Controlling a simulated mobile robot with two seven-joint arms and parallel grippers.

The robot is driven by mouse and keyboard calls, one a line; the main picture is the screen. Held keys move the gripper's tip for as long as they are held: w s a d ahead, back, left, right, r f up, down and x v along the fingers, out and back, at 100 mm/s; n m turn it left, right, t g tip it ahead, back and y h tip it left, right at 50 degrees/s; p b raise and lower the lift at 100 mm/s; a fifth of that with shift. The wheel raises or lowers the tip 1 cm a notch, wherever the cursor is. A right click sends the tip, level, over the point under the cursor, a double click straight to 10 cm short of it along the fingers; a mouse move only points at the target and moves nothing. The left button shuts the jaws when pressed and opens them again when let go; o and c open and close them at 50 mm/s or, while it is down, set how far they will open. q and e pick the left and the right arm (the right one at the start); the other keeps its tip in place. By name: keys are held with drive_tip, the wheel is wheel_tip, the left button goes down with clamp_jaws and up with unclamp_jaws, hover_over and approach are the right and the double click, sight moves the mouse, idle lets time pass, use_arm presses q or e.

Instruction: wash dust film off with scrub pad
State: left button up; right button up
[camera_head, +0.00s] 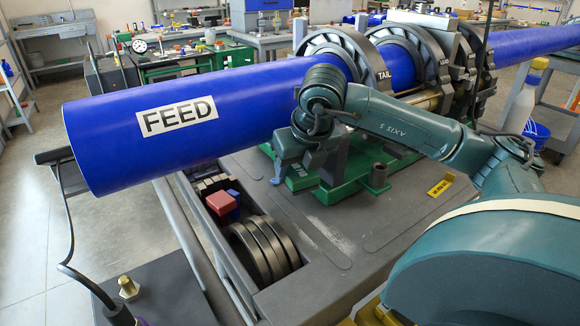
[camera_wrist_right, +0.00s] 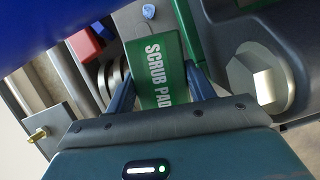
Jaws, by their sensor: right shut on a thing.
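The scrub pad (camera_wrist_right: 158,72) is a green block with white "SCRUB PAD" lettering in the right wrist view. My right gripper (camera_wrist_right: 160,85) is shut on it, with one blue finger at each side. In the head view my right gripper (camera_head: 283,170) hangs low beside the blue pipe (camera_head: 250,90), above the grey cart deck (camera_head: 290,215); the pad cannot be made out there. A pale, streaky smudge (camera_head: 343,243) lies on the deck to the right of and nearer than the gripper; I cannot tell whether it is the dust film. My left gripper is out of view.
The pipe, labelled "FEED", runs through ring clamps (camera_head: 335,55) above a green base (camera_head: 345,190). A red block (camera_head: 220,202) and dark rings (camera_head: 264,250) sit in a side tray. A yellow tag (camera_head: 440,186) lies on the deck. The front deck is mostly clear.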

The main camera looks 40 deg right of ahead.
sight(294, 207)
wheel_tip(294, 207, down, 4)
drive_tip(key=shift+s+r+b, duration=0.15)
drive_tip(key=shift+b, duration=1.05)
drive_tip(key=shift+f+b, duration=0.55)
drive_tip(key=shift+f, duration=0.3)
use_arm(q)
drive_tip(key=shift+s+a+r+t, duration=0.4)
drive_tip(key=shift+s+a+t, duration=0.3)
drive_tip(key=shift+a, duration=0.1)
use_arm(e)
drive_tip(key=shift+f, duration=0.15)
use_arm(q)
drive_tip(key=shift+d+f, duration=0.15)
use_arm(e)
drive_tip(key=shift+f, duration=0.1)
use_arm(q)
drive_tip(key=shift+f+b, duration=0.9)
drive_tip(key=shift+b, duration=0.15)
use_arm(e)
drive_tip(key=shift+f, duration=0.9)
